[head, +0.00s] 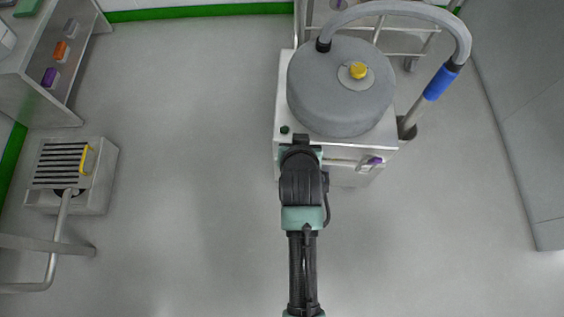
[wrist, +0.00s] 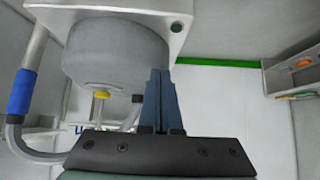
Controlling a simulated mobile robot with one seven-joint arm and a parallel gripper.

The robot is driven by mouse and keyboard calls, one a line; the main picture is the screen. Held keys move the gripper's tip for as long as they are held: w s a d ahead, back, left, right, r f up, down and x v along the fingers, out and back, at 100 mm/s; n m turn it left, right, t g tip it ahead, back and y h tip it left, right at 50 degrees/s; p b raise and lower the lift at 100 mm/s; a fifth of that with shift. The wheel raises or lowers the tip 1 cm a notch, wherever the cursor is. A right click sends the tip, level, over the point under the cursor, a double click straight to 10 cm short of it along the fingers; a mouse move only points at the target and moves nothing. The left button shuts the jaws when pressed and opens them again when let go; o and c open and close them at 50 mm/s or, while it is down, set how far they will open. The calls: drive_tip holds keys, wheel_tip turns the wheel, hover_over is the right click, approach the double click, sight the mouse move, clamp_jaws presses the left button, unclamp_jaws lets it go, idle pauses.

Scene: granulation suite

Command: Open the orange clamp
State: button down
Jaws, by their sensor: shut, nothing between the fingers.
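A small orange spot (wrist: 303,63) also shows at the right edge of the wrist view. It is too small to tell whether it is a clamp or how it is set. My gripper (wrist: 160,75) is shut and empty, its fingers together. In the head view my gripper (head: 301,139) is at the front of the white cart, far to the right of the orange block.
The white cart (head: 284,95) carries a grey drum (head: 335,110) with a yellow knob (head: 358,70), a grey hose and a blue-gripped wand (head: 440,83). A slatted box (head: 95,190) with a yellow handle stands at left. The floor between is clear.

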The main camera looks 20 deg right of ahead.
drive_tip(key=s+f+g, duration=0.1)
drive_tip(key=s+f, duration=0.2)
drive_tip(key=f, duration=0.4)
drive_tip(key=b+x, duration=0.1)
drive_tip(key=x, duration=0.2)
drive_tip(key=b+x, duration=0.3)
drive_tip(key=x, duration=0.2)
drive_tip(key=shift+w+a+f+b, duration=0.25)
drive_tip(key=shift+a+f+b, duration=0.05)
drive_tip(key=shift+b, duration=0.1)
drive_tip(key=shift+s+a+f, duration=0.15)
drive_tip(key=shift+s+f, duration=0.15)
drive_tip(key=shift+f, duration=0.2)
drive_tip(key=shift+s+a+f, duration=0.1)
drive_tip(key=shift+s+f, duration=0.2)
drive_tip(key=shift+f, duration=0.2)
drive_tip(key=shift+s+a+f+b, duration=0.2)
drive_tip(key=shift+s+f+b, duration=0.15)
drive_tip(key=shift+s+f, duration=0.2)
drive_tip(key=shift+w, duration=0.1)
